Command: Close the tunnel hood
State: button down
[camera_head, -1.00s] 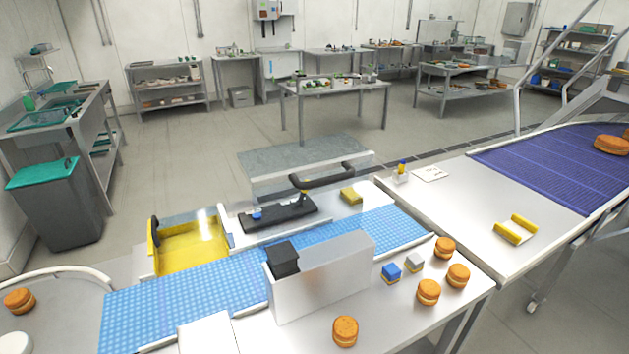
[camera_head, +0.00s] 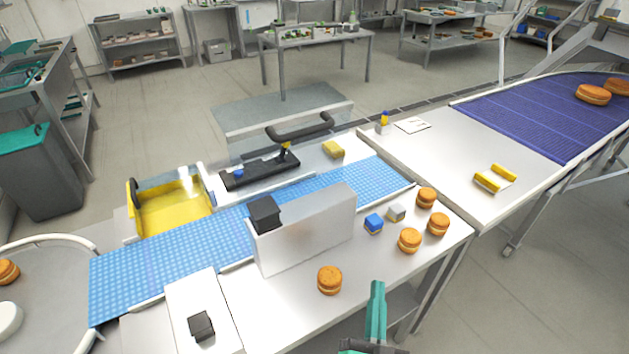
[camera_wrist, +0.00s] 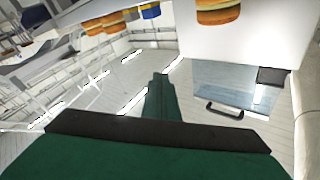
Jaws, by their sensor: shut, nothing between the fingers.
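The tunnel hood (camera_head: 240,119) is a clear, grey-tinted cover with a dark curved handle (camera_head: 300,129). In the head view it stands raised behind the blue conveyor belt (camera_head: 170,250), which lies uncovered. In the wrist view, which looks upside down, the clear hood panel (camera_wrist: 235,85) and its black handle (camera_wrist: 224,110) show at the right. My gripper (camera_head: 377,286), teal, is at the bottom of the head view, in front of the table and well apart from the hood. Its fingers (camera_wrist: 160,78) are shut and empty.
A metal housing (camera_head: 305,233) with a black block on top stands at the belt's near side, between my gripper and the hood. Several round cakes (camera_head: 329,280) and a blue cube (camera_head: 373,223) are on the near table. A yellow tray (camera_head: 172,212) is at the left.

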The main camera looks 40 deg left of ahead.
jog(key=s+a+r+n+g+y, duration=0.1)
jog(key=a+r+n+g+y, duration=0.3)
jog(key=r, duration=0.3)
jog(key=a+r+n+g+y, duration=0.1)
jog(key=r+n+y, duration=0.35)
jog(key=r, duration=0.35)
jog(key=s+a+r+n+g+y, duration=0.1)
jog(key=a+r+n+g+y, duration=0.25)
jog(key=r+y, duration=0.3)
jog(key=w+a+f+x, duration=0.1)
jog(key=f+x, duration=0.1)
jog(key=x, duration=1)
jog(key=shift+w+a+t+h, duration=0.3)
jog(key=shift+w+t+h, duration=0.05)
jog(key=shift+w+h, duration=0.05)
jog(key=shift+r, duration=0.2)
